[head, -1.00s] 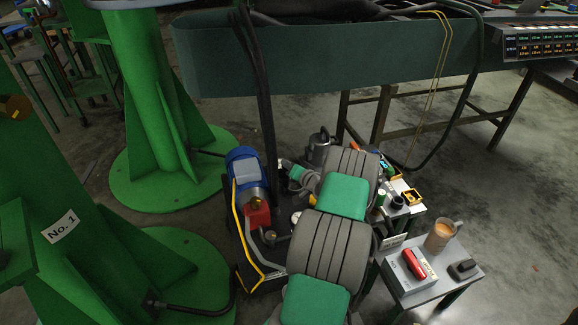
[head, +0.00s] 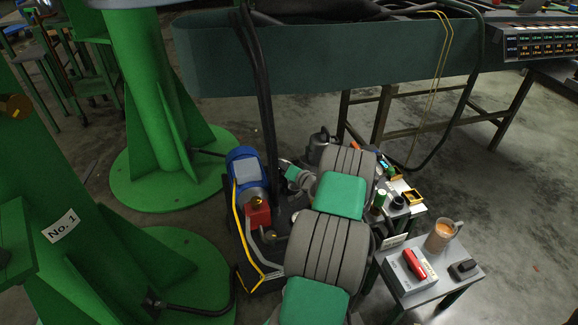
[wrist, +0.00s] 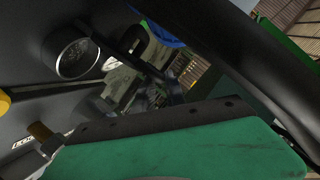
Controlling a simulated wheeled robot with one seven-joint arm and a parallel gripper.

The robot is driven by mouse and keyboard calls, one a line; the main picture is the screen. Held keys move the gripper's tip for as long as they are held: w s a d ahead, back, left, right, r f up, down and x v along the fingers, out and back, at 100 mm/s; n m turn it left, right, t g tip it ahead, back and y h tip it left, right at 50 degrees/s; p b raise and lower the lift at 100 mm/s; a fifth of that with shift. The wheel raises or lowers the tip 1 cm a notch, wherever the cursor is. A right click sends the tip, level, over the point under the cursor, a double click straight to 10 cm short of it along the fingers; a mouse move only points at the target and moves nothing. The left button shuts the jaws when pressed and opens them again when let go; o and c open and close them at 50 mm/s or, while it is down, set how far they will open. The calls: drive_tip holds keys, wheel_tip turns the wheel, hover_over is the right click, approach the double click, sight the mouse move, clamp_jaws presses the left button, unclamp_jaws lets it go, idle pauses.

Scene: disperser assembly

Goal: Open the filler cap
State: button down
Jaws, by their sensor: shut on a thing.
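The hydraulic power unit stands in the middle of the head view, with a blue motor (head: 246,170) and a red block (head: 258,214) on it. My gripper (head: 294,178) reaches in over the unit, just right of the motor, partly behind my arm. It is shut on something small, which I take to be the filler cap. The cap itself is hidden by the gripper and arm, so its tilt or height cannot be told. The wrist view is dark and close, with a round gauge (wrist: 76,58) at the upper left and a brass fitting (wrist: 42,132) at the lower left.
A yellow rail (head: 243,240) edges the unit on the left. A metal pot (head: 318,145) stands behind. A small table (head: 425,296) at the right holds a mug (head: 442,237) and a red item (head: 414,264).

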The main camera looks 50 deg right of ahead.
drive_tip(key=c, duration=1.5)
unclamp_jaws()
drive_tip(key=shift+o, duration=0.2)
drive_tip(key=p+v, duration=0.2)
drive_tip(key=v, duration=0.5)
drive_tip(key=shift+s+a, duration=0.2)
drive_tip(key=shift+s, duration=0.15)
drive_tip(key=shift+r, duration=0.1)
drive_tip(key=shift+c, duration=0.5)
